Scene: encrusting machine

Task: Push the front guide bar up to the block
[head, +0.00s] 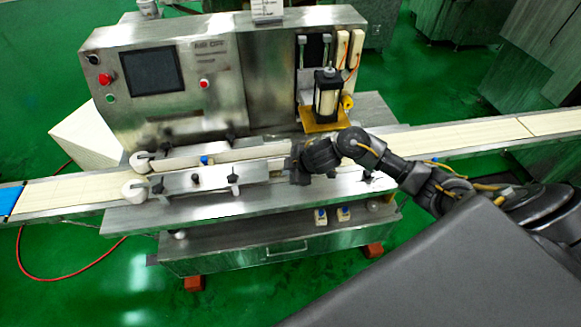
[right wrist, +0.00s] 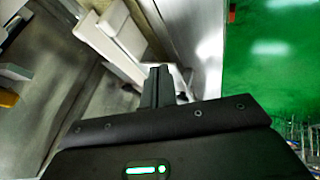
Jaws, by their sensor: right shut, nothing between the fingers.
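The front guide bar (head: 210,180) is a metal bar with black knobs and a white roller (head: 134,189) at its left end. It lies along the near side of the conveyor. A similar rear bar (head: 215,155) runs behind it, with a gap between them. My right gripper (head: 297,172) is shut and empty, by the right end of the bars; its closed fingers show in the right wrist view (right wrist: 161,84). I cannot tell whether it touches the front bar. I cannot tell which part is the block. My left gripper is not in view.
The conveyor belt (head: 65,193) runs left and right past the bars. The machine cabinet with a screen (head: 152,70) stands behind. A black cylinder unit (head: 327,95) stands behind my right gripper. A metal ledge (head: 250,203) lies in front of the bars.

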